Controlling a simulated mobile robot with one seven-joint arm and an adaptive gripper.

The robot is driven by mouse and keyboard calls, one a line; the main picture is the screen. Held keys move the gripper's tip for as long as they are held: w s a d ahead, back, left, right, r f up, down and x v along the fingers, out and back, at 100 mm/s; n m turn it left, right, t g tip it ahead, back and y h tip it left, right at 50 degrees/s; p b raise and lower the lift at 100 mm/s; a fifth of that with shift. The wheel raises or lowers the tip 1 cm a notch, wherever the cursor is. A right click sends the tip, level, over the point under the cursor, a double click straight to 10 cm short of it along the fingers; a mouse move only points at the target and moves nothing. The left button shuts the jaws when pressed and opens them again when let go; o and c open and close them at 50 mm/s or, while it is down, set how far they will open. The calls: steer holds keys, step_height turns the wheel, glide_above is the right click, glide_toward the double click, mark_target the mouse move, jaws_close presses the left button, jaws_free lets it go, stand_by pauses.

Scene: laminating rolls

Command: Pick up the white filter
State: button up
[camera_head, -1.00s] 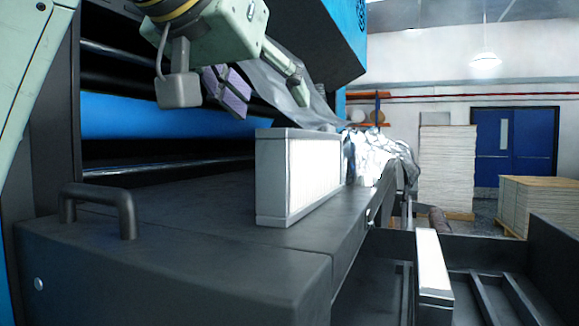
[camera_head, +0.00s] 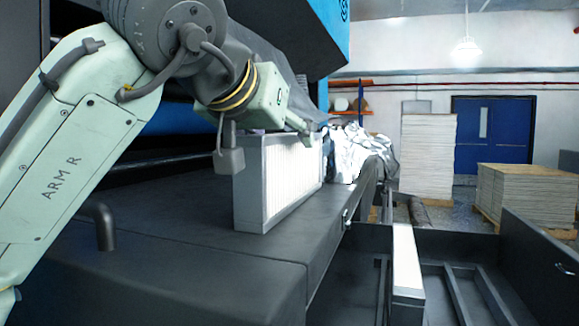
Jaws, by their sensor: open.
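The white filter (camera_head: 292,179) is a boxy panel with a grey frame and a pleated white face. It stands upright on the dark machine ledge (camera_head: 185,215). My gripper (camera_head: 278,128) is open at the filter's top edge, reaching down from the upper left. One finger shows above the far part of the top edge; the other is mostly hidden behind the wrist and the filter. I cannot tell whether the fingers touch the filter or straddle it.
A second white-faced panel (camera_head: 406,259) stands in the dark open tray (camera_head: 465,245) at lower right. Crumpled silvery film (camera_head: 355,150) lies just behind the filter. A bar handle (camera_head: 103,225) is on the ledge at left. Stacked sheets (camera_head: 428,155) stand farther back.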

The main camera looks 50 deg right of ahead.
steer(key=shift+c, duration=0.3)
jaws_close()
stand_by(0.3)
stand_by(0.3)
